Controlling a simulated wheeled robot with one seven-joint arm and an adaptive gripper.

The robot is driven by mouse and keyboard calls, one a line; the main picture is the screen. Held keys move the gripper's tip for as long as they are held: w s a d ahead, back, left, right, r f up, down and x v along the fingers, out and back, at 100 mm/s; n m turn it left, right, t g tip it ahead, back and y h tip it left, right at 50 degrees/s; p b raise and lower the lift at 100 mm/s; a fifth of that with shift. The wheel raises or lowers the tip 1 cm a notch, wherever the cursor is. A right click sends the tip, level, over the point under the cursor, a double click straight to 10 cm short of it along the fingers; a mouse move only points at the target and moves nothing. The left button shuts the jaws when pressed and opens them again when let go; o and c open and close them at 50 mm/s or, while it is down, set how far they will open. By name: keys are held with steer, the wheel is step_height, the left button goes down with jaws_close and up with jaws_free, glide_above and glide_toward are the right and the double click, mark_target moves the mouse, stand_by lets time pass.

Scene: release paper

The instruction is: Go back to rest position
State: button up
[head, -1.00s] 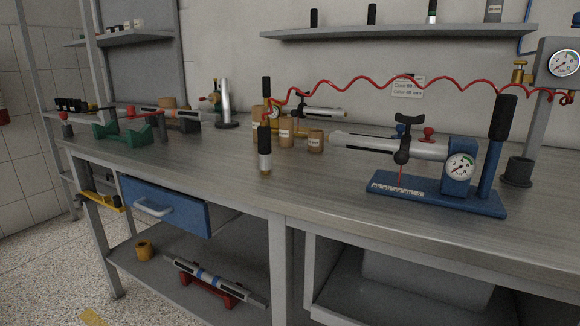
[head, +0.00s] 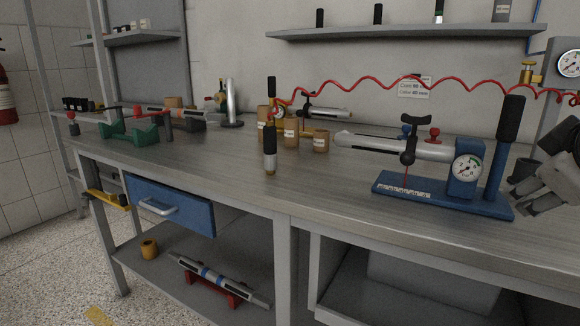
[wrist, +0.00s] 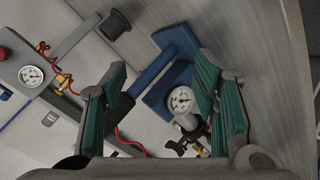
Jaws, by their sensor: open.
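My gripper (head: 528,190) shows at the right edge in the head view, beside the right end of the blue press stand (head: 440,197). In the wrist view my gripper (wrist: 160,105) is open, with green-lined fingers apart. No object is held between them. The blue stand (wrist: 172,68) and its round gauge (wrist: 181,99) lie beyond the fingers, and the black handle appears near the left finger. I cannot tell the exact gap between the gripper and the stand.
The workbench carries wooden cups (head: 291,132), a black-and-silver cylinder (head: 270,150) and a green cradle (head: 128,132). A red coiled hose (head: 375,82) spans above the bench. A blue drawer (head: 172,205) sits below. A wall shelf (head: 400,32) holds small bottles.

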steer(key=s+a+f+y, duration=0.1)
steer(key=a+f, duration=0.1)
steer(key=s+a+f+m+g, duration=0.1)
steer(key=a+f, duration=0.1)
steer(key=a, duration=0.1)
steer(key=s+a+f+m+y, duration=0.1)
steer(key=a+f, duration=0.1)
steer(key=a, duration=0.1)
steer(key=shift+a+g+y, duration=0.1)
steer(key=shift+g+y, duration=0.2)
steer(key=shift+g, duration=0.1)
steer(key=s+a+f+m+g+y, duration=0.25)
steer(key=s+a+f, duration=0.25)
steer(key=a, duration=0.3)
steer(key=s+a+f+g, duration=0.1)
steer(key=s+f+g, duration=0.15)
steer(key=s, duration=0.45)
steer(key=s+f+g, duration=0.2)
steer(key=s+g, duration=0.1)
steer(key=s, duration=0.3)
step_height(320, 180, up, 36)
steer(key=t+p, duration=0.4)
steer(key=p, duration=3)
steer(key=shift+d+f, duration=0.2)
steer(key=shift+f, duration=0.05)
steer(key=shift+w+y, duration=0.1)
steer(key=shift+y, duration=0.15)
